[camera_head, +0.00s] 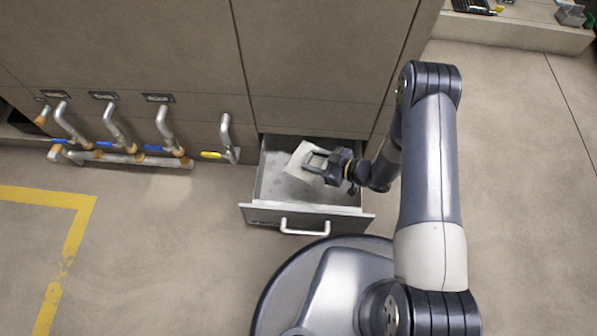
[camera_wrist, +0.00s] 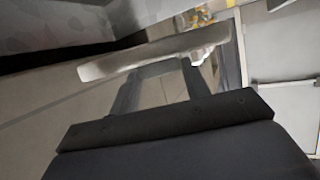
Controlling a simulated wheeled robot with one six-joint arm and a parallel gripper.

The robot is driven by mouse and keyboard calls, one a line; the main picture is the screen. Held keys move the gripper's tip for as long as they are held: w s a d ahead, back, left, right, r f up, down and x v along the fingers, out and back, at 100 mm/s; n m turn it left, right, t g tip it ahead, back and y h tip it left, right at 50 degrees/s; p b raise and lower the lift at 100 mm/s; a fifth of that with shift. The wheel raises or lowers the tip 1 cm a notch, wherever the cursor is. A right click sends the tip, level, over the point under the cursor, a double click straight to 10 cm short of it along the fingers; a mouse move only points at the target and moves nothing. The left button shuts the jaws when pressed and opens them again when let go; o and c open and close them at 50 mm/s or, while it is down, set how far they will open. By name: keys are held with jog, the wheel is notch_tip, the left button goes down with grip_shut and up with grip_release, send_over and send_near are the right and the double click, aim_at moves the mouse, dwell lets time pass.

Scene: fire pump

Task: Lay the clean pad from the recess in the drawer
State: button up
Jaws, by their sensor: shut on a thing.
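The drawer (camera_head: 275,184) stands open at the foot of the cabinet, with its front handle (camera_head: 305,229) toward my base. My gripper (camera_head: 314,160) is over the open drawer and shut on the pad (camera_head: 300,162). The pad is a pale, thin, flat piece, tilted in the head view. In the wrist view the pad (camera_wrist: 150,56) shows edge-on across my fingers (camera_wrist: 158,85). I cannot tell whether the pad touches the drawer floor. The recess is not clearly visible.
Pipes with blue and yellow valve handles (camera_head: 120,150) run along the cabinet to the left of the drawer. A yellow floor line (camera_head: 72,240) lies at the far left. A low ledge (camera_head: 520,30) with small items is at the top right. The floor at the right is clear.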

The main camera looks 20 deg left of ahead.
aim_at(299, 157)
jog(key=a, duration=0.3)
jog(key=a+b, duration=0.1)
jog(key=a, duration=0.1)
jog(key=shift+w+a+f, duration=0.1)
jog(key=shift+w+a, duration=0.15)
jog(key=shift+a, duration=0.05)
notch_tip(299, 157, down, 7)
jog(key=b, duration=0.3)
jog(key=shift+f+b, duration=0.95)
jog(key=shift+f, duration=1.45)
jog(key=shift+f+b, duration=0.6)
jog(key=o, duration=1)
jog(key=shift+c, duration=0.2)
jog(key=shift+r, duration=0.1)
